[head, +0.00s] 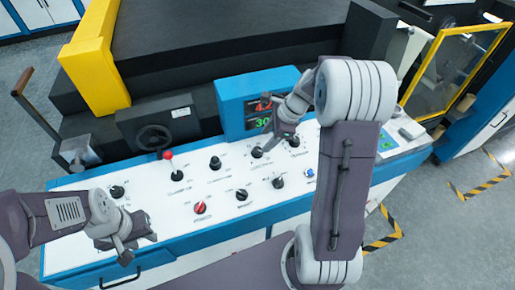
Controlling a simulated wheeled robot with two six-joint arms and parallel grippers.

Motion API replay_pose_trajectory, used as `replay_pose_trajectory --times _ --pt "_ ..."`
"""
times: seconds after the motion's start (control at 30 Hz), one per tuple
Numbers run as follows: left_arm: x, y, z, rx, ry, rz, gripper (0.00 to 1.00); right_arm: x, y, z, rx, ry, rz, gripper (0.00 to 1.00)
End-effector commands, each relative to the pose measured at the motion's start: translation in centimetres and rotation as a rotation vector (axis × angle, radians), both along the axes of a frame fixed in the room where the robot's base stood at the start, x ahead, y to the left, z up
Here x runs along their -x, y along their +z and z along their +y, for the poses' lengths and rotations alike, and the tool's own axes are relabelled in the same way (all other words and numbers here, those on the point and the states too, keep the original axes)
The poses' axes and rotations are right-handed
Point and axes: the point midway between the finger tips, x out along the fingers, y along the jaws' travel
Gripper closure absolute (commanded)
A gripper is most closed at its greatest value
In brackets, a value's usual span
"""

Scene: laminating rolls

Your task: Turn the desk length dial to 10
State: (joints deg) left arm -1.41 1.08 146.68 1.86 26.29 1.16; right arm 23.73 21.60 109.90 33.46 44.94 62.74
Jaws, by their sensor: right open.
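The white-topped control desk (150,208) carries several black dials; their labels are too small to read, so I cannot tell which one is the length dial. One black dial (257,152) sits just below the display, and another (294,141) is to its right. The blue display box (228,101) shows a red figure, partly hidden by my gripper, and a green figure that looks like 30. My right gripper (274,138) is open over the desk, close to the dial below the display; contact cannot be told.
A red-knobbed lever (168,156), a red dial (199,207) and more black dials (242,195) stand on the desk. A handwheel (153,138) is behind its left part. A yellow-framed guard (440,75) is at the right. My right arm covers the desk's right part.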

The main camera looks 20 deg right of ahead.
Motion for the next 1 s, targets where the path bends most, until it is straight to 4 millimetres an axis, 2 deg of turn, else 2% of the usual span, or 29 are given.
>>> replay_pose_trajectory --times 0.1,0.3,0.47,0.7,0.9,1.0 --pt "0.0 -0.2 0.0 0.000 0.000 0.000 0.64 -0.6 -2.5 0.9 -0.002 0.003 0.006 0.48" --pt "0.0 -0.5 0.0 0.000 0.000 0.000 0.64 -1.7 -5.9 2.0 0.000 0.003 0.005 0.48" --pt "0.0 -0.5 0.0 0.000 0.000 0.000 0.64 -2.1 -7.0 2.3 0.001 0.004 0.002 0.48" --pt "0.0 -0.5 0.0 0.000 0.000 0.000 0.64 -2.1 -7.1 2.3 0.001 0.002 0.001 0.48" --pt "0.0 -0.5 0.0 0.000 0.000 0.000 0.64 -2.1 -7.0 2.3 0.001 0.002 0.001 1.00" --pt "0.0 -0.5 0.0 0.000 0.000 0.000 0.64 -2.1 -7.0 2.3 0.001 0.002 0.002 1.00"
